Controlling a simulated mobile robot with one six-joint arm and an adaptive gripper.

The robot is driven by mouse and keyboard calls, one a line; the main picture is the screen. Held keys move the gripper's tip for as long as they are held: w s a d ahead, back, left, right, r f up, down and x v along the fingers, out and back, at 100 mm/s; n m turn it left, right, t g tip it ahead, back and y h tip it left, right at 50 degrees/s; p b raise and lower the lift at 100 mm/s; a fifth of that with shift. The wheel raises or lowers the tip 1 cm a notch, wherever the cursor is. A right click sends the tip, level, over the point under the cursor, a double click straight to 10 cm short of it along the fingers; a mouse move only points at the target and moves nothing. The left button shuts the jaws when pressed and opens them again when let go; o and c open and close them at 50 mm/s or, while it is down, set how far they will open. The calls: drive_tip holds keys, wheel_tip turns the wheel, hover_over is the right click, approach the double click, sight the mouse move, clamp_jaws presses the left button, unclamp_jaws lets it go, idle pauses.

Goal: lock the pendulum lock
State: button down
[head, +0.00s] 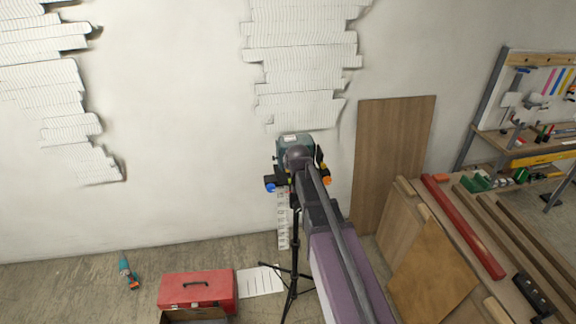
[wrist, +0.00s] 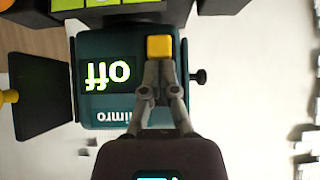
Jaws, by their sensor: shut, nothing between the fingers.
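A teal laser-level-like device (wrist: 98,100) fills the middle of the wrist view, its lettering upside down. Its display (wrist: 108,74) reads "off". A yellow square piece (wrist: 159,47) sits on its face, and a black knob (wrist: 198,77) sticks out of its right side. I cannot tell for sure which part is the pendulum lock. My gripper (wrist: 159,72) is shut and empty, its fingertips at the lower edge of the yellow piece; contact is unclear. In the head view the device (head: 293,141) stands on a tripod (head: 293,255), partly hidden by my arm.
A red toolbox (head: 198,290) and a teal tool (head: 127,270) lie on the floor to the left. A bench with planks (head: 462,225) stands at right, with a wooden board (head: 393,150) against the wall. The wall behind has exposed lath. Floor at left is mostly free.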

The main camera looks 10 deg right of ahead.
drive_tip(key=shift+r, duration=0.1)
drive_tip(key=w+r+p+v, duration=0.1)
drive_tip(key=r+p+v, duration=0.1)
drive_tip(key=p+v, duration=0.9)
drive_tip(key=shift+s+r, duration=0.15)
drive_tip(key=shift+r, duration=0.35)
idle(0.6)
drive_tip(key=s+f+g+b, duration=0.9)
drive_tip(key=s+f+b, duration=1)
drive_tip(key=f, duration=0.5)
drive_tip(key=shift+s+a+f, duration=0.35)
drive_tip(key=shift+s, duration=0.8)
